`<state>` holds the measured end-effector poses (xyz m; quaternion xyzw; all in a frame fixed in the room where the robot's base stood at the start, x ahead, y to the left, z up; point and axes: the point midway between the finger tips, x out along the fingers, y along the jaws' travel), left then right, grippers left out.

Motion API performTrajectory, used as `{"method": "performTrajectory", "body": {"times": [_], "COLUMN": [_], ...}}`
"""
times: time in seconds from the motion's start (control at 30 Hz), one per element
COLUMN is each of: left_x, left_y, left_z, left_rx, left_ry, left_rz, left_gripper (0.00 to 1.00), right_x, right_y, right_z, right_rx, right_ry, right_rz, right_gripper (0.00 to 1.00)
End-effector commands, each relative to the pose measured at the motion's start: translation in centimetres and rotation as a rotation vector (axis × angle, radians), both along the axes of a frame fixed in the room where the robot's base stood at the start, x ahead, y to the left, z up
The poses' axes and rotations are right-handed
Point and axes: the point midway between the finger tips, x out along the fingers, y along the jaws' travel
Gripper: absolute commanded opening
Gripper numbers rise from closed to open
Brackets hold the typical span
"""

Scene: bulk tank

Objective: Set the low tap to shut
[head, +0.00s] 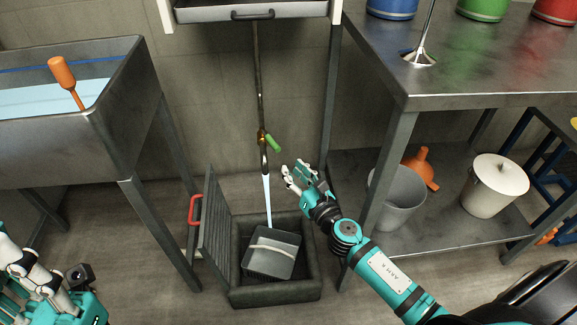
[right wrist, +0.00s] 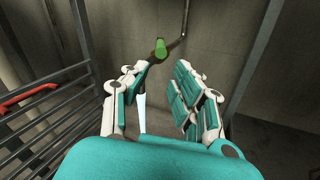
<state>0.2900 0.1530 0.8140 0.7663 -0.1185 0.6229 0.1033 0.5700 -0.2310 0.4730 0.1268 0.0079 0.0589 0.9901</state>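The low tap (head: 263,141) sits on a vertical pipe against the wall, with a green lever handle (head: 273,143). A pale stream of water (head: 267,200) runs down from its spout. In the right wrist view the green handle (right wrist: 160,49) is ahead, beyond and between the fingers. My right gripper (head: 292,173) is just right of and below the tap, apart from it. In the right wrist view my right gripper (right wrist: 163,95) has its fingers spread and nothing between them. My left gripper (head: 40,275) is at the lower left, far from the tap; its fingers are not clear.
Below the tap is a dark floor box (head: 310,258) with a grey container (head: 273,252) in it and a slatted grate (head: 215,230) with a red handle (head: 194,210) standing at its left. A steel tank (head: 130,90) is left; a table (head: 470,88) is right.

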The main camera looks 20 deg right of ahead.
Motion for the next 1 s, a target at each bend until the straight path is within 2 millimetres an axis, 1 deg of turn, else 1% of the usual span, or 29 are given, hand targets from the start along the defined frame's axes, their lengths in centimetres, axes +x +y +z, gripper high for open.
{"method": "performTrajectory", "body": {"times": [0.03, 0.07, 0.17, 0.2, 0.27, 0.3, 0.4, 0.5, 0.6, 0.67, 0.77, 0.87, 1.0], "left_x": [0.0, 0.0, 0.0, 0.0, 0.0, 0.0, 0.0, 0.0, 0.0, 0.0, 0.0, 0.0, 0.0], "left_y": [0.0, 0.0, 0.0, 0.0, 0.0, 0.0, 0.0, 0.0, 0.0, 0.0, 0.0, 0.0, 0.0], "left_z": [0.3, 0.4, 1.0, 1.2, 1.5, 1.7, 2.1, 2.2, 2.2, 2.2, 1.9, 1.6, 1.0], "left_rx": [0.000, 0.000, 0.000, 0.000, 0.000, 0.000, 0.000, 0.000, 0.000, 0.000, 0.000, 0.000, 0.000], "left_ry": [0.000, 0.000, 0.001, 0.001, 0.001, 0.001, 0.001, 0.001, 0.002, 0.002, 0.003, 0.004, 0.004], "left_rz": [0.000, 0.000, 0.000, 0.000, -0.001, -0.001, -0.001, -0.001, -0.001, -0.001, -0.001, -0.001, -0.001], "left_gripper": [0.00, 0.00, 0.00, 0.00, 0.00, 0.00, 0.00, 0.00, 0.00, 0.00, 0.00, 0.00, 0.00], "right_x": [0.0, 0.0, 0.0, 0.0, 0.0, -0.1, -0.2, -0.3, -0.2, 0.1, 1.2, 2.9, 6.0], "right_y": [0.8, 1.3, 3.4, 4.4, 5.7, 6.6, 8.4, 9.6, 10.1, 10.1, 10.0, 9.8, 9.4], "right_z": [0.2, 0.2, 0.6, 0.8, 1.2, 1.4, 2.0, 2.5, 2.6, 2.6, 2.5, 2.5, 2.2], "right_rx": [0.083, 0.150, 0.455, 0.596, 0.803, 0.933, 1.214, 1.403, 1.494, 1.512, 1.513, 1.514, 1.511], "right_ry": [0.009, 0.016, 0.042, 0.050, 0.058, 0.059, 0.057, 0.051, 0.045, 0.044, 0.043, 0.042, 0.042], "right_rz": [-0.012, -0.021, -0.071, -0.093, -0.124, -0.143, -0.183, -0.208, -0.218, -0.220, -0.220, -0.218, -0.218], "right_gripper": [0.18, 0.14, 0.01, 0.00, 0.00, 0.00, 0.00, 0.00, 0.00, 0.00, 0.00, 0.00, 0.00]}}
